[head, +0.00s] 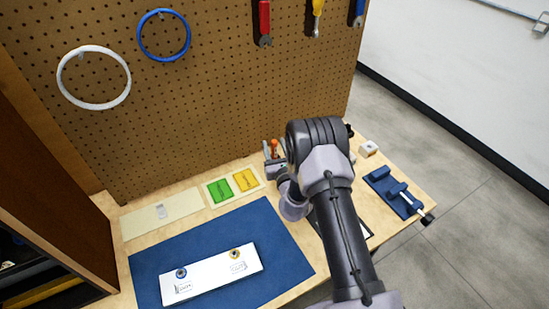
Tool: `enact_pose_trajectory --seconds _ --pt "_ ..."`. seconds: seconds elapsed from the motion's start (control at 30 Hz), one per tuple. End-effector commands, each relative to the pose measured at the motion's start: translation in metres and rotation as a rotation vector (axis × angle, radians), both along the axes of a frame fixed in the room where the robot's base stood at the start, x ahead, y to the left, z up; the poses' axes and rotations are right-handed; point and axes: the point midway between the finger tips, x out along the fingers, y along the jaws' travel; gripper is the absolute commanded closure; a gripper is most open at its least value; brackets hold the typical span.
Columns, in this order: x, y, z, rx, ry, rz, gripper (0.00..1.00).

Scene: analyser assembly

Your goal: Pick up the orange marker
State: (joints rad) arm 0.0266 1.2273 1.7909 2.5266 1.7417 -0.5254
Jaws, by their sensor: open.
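An orange upright piece, which looks like the orange marker (274,147), shows in the head view at the back of the bench, near the pegboard. Only its upper part shows; its lower end is hidden by my gripper. My gripper (275,151) is open, with one finger to the left of the orange piece and the other to its right. I cannot tell whether either finger touches it. My arm hides the bench to the right of it.
A blue mat (225,240) bears a white plate (211,274). Green (220,190) and yellow (246,180) pieces lie left of my gripper. A blue vise (393,190) and a small white block (368,149) are at right. The pegboard (190,110) stands close behind.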

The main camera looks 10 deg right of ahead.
Motion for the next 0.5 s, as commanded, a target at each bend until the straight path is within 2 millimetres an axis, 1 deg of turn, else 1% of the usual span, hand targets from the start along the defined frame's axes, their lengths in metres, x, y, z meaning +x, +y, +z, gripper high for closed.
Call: enact_pose_trajectory --seconds 0.2,0.27,0.3,0.43,0.5 --pt "0.0016 0.0001 0.0009 0.000 0.000 0.000 0.54" --pt "0.0015 0.0001 0.0009 0.000 0.000 0.000 0.66" --pt "0.0015 0.0001 0.0009 0.000 0.000 0.000 0.74" --pt "0.0014 0.0001 0.0009 -0.001 0.000 0.000 1.00" --pt "0.0013 0.0001 0.0008 -0.001 0.000 0.000 1.00"
